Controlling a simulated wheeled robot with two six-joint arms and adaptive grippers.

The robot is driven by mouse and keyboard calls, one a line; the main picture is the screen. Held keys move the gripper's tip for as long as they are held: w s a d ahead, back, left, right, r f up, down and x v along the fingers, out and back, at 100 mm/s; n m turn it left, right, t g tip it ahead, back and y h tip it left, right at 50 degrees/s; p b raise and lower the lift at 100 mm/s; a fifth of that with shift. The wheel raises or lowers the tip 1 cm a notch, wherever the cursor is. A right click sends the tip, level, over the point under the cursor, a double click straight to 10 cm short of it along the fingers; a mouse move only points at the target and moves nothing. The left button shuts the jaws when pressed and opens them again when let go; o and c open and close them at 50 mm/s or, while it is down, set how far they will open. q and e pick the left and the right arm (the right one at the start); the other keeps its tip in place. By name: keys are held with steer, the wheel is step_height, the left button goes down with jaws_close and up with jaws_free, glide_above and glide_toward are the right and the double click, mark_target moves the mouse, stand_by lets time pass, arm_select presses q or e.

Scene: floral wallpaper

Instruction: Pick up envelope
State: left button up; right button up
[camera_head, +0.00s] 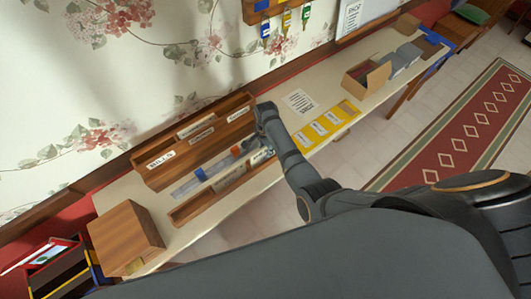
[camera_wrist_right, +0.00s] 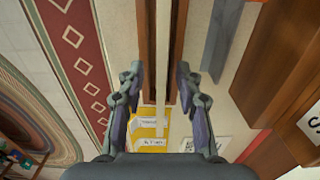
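A pale upright piece, which looks like an envelope seen edge-on (camera_wrist_right: 163,60), stands in a narrow wooden holder (camera_wrist_right: 148,40) in the right wrist view. My right gripper (camera_wrist_right: 158,82) is open, with one finger on each side of this pale edge and visible gaps between. In the head view my right gripper (camera_head: 265,125) is at the right end of the wooden racks and its arm covers part of them. Pale flat pieces (camera_head: 230,178) stand in the front wooden holder (camera_head: 187,213). My left gripper is not in view.
A labelled wooden rack (camera_head: 157,180) stands behind against the wallpapered wall. A wooden box (camera_head: 125,238) is at the near left end of the table. A yellow tray (camera_head: 328,124), a paper sheet (camera_head: 299,101) and an open cardboard box (camera_head: 367,79) lie farther right.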

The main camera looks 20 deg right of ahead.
step_height(320, 180, down, 3)
steer(key=shift+b, duration=0.7)
steer(key=shift+w, duration=0.1)
steer(key=shift+r, duration=0.1)
jaws_close()
steer(key=shift+r, duration=0.1)
